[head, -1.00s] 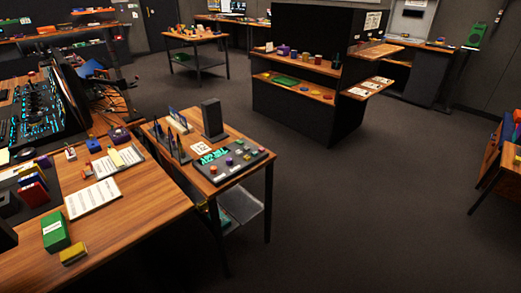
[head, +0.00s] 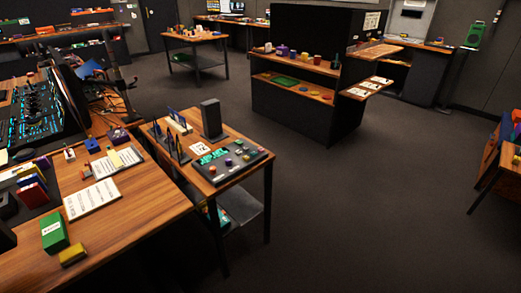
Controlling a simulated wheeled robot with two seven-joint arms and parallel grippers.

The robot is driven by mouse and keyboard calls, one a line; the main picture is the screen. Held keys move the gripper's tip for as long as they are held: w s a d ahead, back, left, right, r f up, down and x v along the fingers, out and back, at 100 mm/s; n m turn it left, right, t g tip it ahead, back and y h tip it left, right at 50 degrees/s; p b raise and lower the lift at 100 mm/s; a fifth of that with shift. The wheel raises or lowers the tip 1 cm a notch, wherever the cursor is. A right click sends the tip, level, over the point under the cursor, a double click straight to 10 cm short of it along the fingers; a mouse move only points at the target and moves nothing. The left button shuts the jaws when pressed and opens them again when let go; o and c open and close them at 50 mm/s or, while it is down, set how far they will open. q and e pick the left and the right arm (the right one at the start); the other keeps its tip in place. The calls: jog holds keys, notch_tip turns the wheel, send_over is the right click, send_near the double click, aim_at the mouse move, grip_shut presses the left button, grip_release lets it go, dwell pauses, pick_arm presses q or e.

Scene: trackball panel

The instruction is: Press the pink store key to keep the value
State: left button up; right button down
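The trackball panel (head: 236,170) is a dark grey slab lying on a small wooden table in the middle of the view. A lit green display (head: 213,155) is on its left part; its text is too small to read. A purple ball (head: 228,162) sits near the panel's middle. Several small coloured keys are around it, among them a reddish one (head: 212,169) at the front left and a yellowish one (head: 246,157) on the right. I cannot tell which key is the pink store key. Neither of my grippers is in view.
The small table (head: 205,187) also bears a dark upright box (head: 211,120), a white card (head: 199,148) and upright dark holders. A larger desk (head: 140,205) with papers and boxes adjoins on the left. A black shelf unit (head: 300,113) stands behind. The floor at right is clear.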

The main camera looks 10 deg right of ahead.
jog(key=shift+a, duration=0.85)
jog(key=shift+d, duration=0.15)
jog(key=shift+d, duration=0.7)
